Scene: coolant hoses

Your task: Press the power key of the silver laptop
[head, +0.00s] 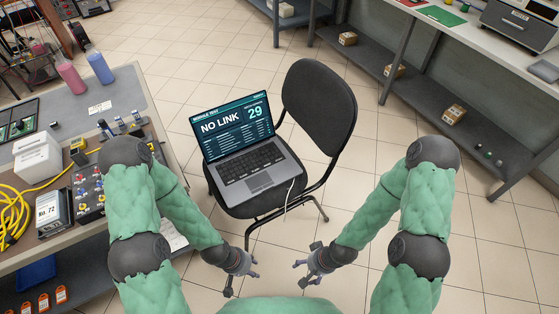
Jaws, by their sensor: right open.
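The silver laptop (251,164) sits open on the seat of a black chair (317,108). Its screen (233,124) is lit and reads "NO LINK" and "29". A white cable hangs from its right side. The power key is too small to make out. My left gripper (244,277) is low in the picture, in front of the chair and apart from the laptop; its jaw state is unclear. My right gripper (304,274) is open and empty, to the right of the left one and also apart from the laptop.
A workbench (129,88) on the left holds bottles, a white box, a yellow cable (14,213) and a device marked "No. 72" (51,211). Grey shelving (421,92) with small cartons stands at the upper right. The tiled floor right of the chair is clear.

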